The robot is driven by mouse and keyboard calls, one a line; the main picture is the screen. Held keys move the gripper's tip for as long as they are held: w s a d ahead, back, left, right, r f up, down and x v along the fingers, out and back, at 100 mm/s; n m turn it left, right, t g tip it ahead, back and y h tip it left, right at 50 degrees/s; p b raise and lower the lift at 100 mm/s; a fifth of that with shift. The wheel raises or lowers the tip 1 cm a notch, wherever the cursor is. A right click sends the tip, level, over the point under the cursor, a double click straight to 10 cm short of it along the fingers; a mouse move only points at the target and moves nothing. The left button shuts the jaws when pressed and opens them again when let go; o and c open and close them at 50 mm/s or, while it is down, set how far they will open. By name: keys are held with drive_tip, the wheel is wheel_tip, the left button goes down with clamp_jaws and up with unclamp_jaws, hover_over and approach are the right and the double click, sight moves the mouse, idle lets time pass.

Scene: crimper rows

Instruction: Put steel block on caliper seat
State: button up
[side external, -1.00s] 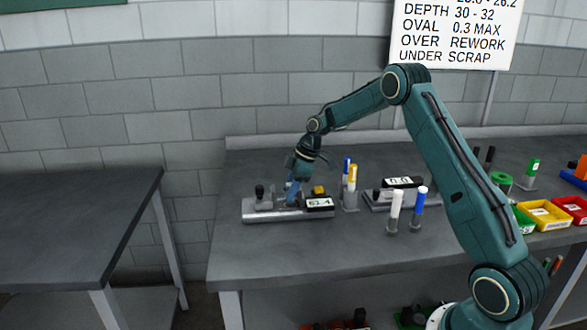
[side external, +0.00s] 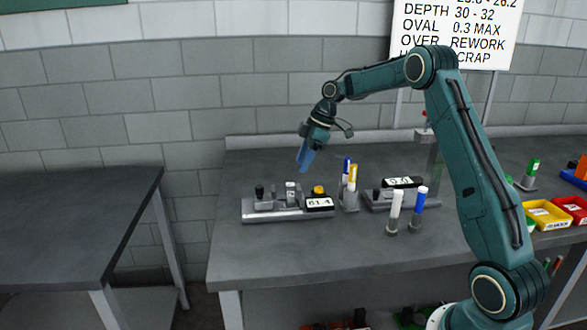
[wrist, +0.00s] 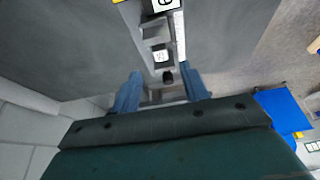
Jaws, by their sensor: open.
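The steel block (side external: 291,192), a small grey block with a white label, stands upright on the left caliper fixture (side external: 268,215), between its grey jaw piece with the black knob and its readout. The readout (side external: 319,203) seems to show 61.4. The labelled block also shows in the wrist view (wrist: 161,56), on the rail of the fixture. My gripper (side external: 304,168) is above the fixture, clear of the block. The seat surface under the block is hidden.
A marker holder (side external: 350,201) stands just right of the fixture. Coloured bins (side external: 545,215) are at the right. The front-left bench top is clear.

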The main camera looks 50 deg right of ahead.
idle(0.4)
drive_tip(key=s+a+r+m+t+h, duration=0.15)
drive_tip(key=s+a+r+m, duration=0.25)
drive_tip(key=s+a+r, duration=1)
drive_tip(key=s+a+f+m+h, duration=0.1)
drive_tip(key=s+a+f+m, duration=0.1)
drive_tip(key=s, duration=0.8)
drive_tip(key=s+a+f+m, duration=0.2)
drive_tip(key=s+a+m, duration=0.1)
drive_tip(key=s, duration=0.7)
drive_tip(key=shift+a+f+t+h, duration=0.35)
drive_tip(key=shift+a+t, duration=0.1)
drive_tip(key=shift+a, duration=0.15)
